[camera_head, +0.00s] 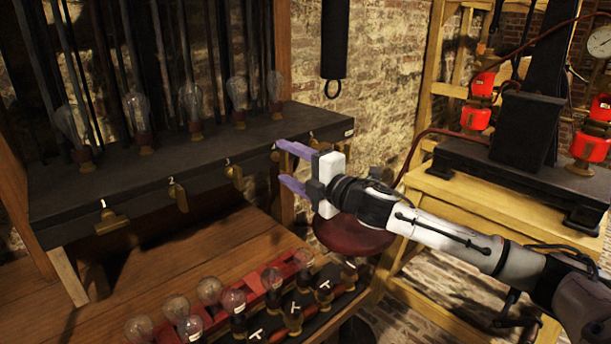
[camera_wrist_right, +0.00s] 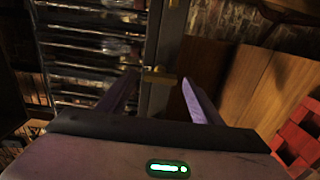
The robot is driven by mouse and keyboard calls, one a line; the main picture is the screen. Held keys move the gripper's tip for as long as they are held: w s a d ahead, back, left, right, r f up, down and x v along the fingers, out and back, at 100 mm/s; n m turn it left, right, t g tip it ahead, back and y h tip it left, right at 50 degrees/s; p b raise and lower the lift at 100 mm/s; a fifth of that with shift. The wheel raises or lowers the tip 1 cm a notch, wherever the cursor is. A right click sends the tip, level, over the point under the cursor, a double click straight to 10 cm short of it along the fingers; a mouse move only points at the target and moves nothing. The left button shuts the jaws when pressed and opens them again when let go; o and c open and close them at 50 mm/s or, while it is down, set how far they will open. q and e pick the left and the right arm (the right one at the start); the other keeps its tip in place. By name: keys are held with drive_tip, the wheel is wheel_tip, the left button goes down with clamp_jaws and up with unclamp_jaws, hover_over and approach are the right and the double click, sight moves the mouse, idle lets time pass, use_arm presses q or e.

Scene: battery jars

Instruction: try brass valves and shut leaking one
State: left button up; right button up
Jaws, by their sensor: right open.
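Numbered brass valves line the front edge of a dark shelf (camera_head: 60,200). Valve 1 (camera_head: 112,222) at the left has its handle lying sideways. Valve 2 (camera_head: 179,196) and valve 3 (camera_head: 236,177) have handles hanging downward. A fourth valve (camera_head: 275,155) is small and partly obscured near my fingertips. Glass bulb jars (camera_head: 137,108) stand on the shelf above the valves. My right gripper (camera_head: 282,163) is open, its purple fingers pointing left at the shelf's right part. In the right wrist view, a brass valve (camera_wrist_right: 158,76) shows between the open fingertips; contact cannot be told.
Below is a wooden bench (camera_head: 150,270) with a red rack (camera_head: 268,280) of bulbs and T-marked brass pieces. A dark red round stool seat (camera_head: 352,236) is under my right arm. A wooden stand (camera_head: 460,200) with black-and-red apparatus is at right.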

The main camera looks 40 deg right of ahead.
drive_tip(key=s+b, duration=0.2)
drive_tip(key=s, duration=0.6)
drive_tip(key=shift+d, duration=0.3)
idle(0.4)
